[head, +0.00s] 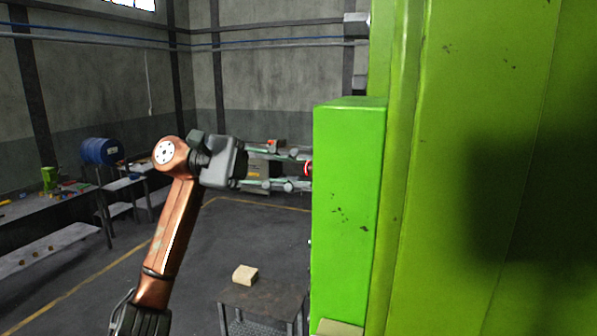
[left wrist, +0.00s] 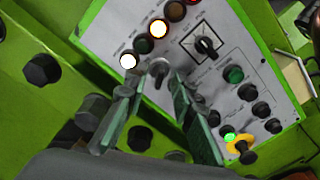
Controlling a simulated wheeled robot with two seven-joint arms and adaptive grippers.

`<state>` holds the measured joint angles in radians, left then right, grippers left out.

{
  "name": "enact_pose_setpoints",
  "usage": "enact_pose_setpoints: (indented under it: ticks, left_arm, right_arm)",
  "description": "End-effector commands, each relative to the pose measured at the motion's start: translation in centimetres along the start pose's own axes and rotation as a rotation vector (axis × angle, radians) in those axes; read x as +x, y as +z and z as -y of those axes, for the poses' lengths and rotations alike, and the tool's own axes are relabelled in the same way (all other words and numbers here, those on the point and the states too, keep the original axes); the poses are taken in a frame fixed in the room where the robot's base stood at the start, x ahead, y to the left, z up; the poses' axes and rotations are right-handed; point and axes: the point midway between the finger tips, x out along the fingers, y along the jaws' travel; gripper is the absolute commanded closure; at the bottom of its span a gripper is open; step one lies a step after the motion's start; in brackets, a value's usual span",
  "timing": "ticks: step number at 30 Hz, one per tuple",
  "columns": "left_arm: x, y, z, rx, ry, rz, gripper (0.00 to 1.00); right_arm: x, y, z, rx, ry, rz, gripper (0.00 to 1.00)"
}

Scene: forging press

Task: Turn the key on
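The control panel (left wrist: 222,82) has a pale face set in a green box (head: 348,200). In the left wrist view a small metallic knob-like part (left wrist: 159,69), which looks like the key switch, sits below the row of lamps. My left gripper (left wrist: 157,84) is open, with one finger on each side of this part and the tips close to the panel. I cannot tell whether they touch it. In the head view my left gripper (head: 298,169) points right at the box's left side, and the panel face is hidden. My right gripper is not in view.
The panel carries a black rotary switch (left wrist: 205,45), lit lamps (left wrist: 158,28), several dark buttons and a yellow-collared knob (left wrist: 241,148). The large green press (head: 480,120) fills the right. A small table (head: 262,297) with a pale block (head: 245,274) stands below.

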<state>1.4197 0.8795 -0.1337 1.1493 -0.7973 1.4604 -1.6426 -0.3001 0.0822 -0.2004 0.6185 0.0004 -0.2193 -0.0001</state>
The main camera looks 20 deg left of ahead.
Motion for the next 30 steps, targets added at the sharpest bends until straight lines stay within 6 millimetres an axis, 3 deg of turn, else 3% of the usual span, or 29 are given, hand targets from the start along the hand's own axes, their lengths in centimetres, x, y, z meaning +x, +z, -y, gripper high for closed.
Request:
enact_pose_setpoints:
  ticks: [5, 18, 24, 30]
  left_arm:
    - [-2.1, -0.1, -0.1, -0.002, 0.003, -0.002, 0.77]
    - [-10.4, 0.0, -0.1, -0.001, 0.003, -0.002, 0.77]
    - [-11.8, 0.0, 0.0, 0.000, 0.001, 0.000, 0.77]
    - [-11.9, 0.0, 0.0, 0.000, 0.001, 0.000, 0.77]
  right_arm:
    - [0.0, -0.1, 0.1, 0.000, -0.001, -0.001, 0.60]
    - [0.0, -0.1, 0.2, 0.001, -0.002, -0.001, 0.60]
    - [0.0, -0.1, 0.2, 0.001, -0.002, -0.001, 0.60]
    - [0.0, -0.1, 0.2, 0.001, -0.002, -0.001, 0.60]
